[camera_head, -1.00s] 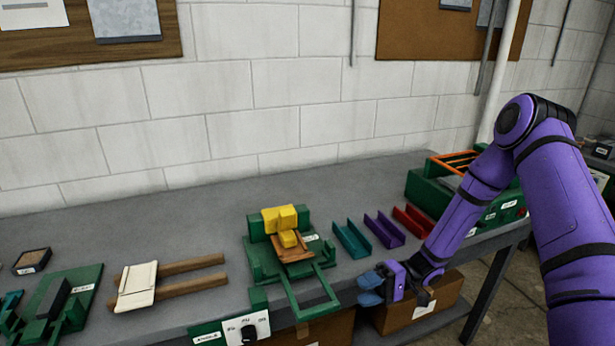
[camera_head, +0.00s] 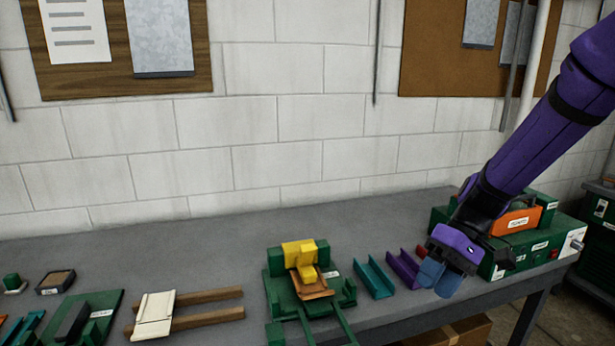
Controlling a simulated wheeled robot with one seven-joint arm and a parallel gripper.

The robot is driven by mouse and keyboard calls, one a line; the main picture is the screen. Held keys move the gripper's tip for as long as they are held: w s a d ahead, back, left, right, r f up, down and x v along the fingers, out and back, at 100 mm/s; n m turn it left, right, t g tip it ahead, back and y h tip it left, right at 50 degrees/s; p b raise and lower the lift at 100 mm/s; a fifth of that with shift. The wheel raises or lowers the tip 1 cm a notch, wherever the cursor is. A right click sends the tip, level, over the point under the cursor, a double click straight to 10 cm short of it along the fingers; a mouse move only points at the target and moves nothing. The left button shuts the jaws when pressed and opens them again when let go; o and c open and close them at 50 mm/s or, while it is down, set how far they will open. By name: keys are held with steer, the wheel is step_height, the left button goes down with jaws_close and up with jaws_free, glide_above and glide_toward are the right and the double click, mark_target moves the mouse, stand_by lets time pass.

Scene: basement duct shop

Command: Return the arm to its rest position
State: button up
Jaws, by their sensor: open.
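My purple arm comes in from the upper right. My gripper (camera_head: 441,277) hangs over the right part of the grey bench (camera_head: 225,243), its blue fingertips pointing down. It is open and nothing shows between the fingers. It is in front of the green machine with an orange part (camera_head: 516,222) and hides some of it. The purple channel piece (camera_head: 404,268) lies just left of the fingertips. The red channel piece is mostly or wholly hidden behind my gripper.
A green fixture with a yellow block (camera_head: 299,254) stands mid-bench, beside a teal channel (camera_head: 375,279). A cream plate on wooden strips (camera_head: 153,311) and a green jig (camera_head: 100,312) lie left. A cardboard box (camera_head: 468,331) sits below. The back of the bench is clear.

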steer(key=s+d+r+m+t+h, duration=0.1)
steer(key=s+d+r+t+h, duration=0.2)
steer(key=s+r+t, duration=0.2)
steer(key=s+d+r+m+t+h, duration=0.2)
steer(key=s+d+r+t+h, duration=0.1)
steer(key=s+r, duration=0.7)
step_height(320, 180, up, 2)
steer(key=shift+s+d+r+t, duration=0.25)
steer(key=shift+d+t, duration=0.2)
steer(key=shift+t, duration=0.45)
stand_by(1.0)
